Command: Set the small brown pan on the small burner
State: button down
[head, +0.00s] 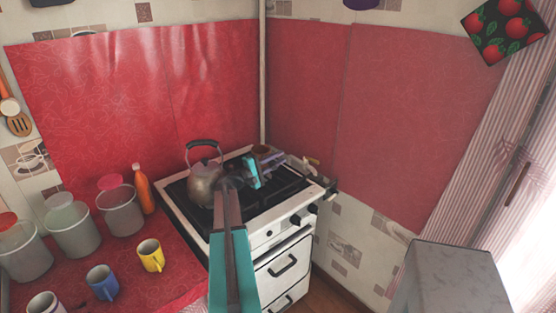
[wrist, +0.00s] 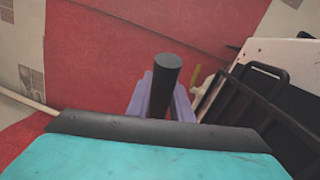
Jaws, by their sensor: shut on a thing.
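My gripper (head: 275,160), with pale purple fingers, is over the back right of the white stove (head: 267,219). In the wrist view the gripper (wrist: 162,98) is shut on a dark round handle (wrist: 166,72) that stands up between its fingers. The small brown pan (head: 261,149) shows beside the gripper in the head view, partly hidden by my arm. I cannot tell whether the pan touches the grate below it. The small burner cannot be made out behind my arm and the pan.
A grey kettle (head: 203,184) stands on the stove's left side. The black grate (head: 285,186) is bare at right. An orange bottle (head: 143,190), grey canisters (head: 121,213) and mugs, including a yellow one (head: 151,256), stand on the red counter. Red-covered walls close the corner behind.

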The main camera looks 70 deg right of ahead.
jog(key=shift+f+b, duration=0.45)
jog(key=shift+b, duration=0.05)
dwell(0.3)
jog(key=c, duration=1.5)
grip_release()
jog(key=shift+f, duration=0.1)
jog(key=shift+w+a, duration=0.1)
jog(key=shift+a, duration=0.05)
jog(key=b+v, duration=0.2)
jog(key=v, duration=0.5)
jog(key=shift+a+b, duration=0.1)
jog(key=shift+b, duration=0.3)
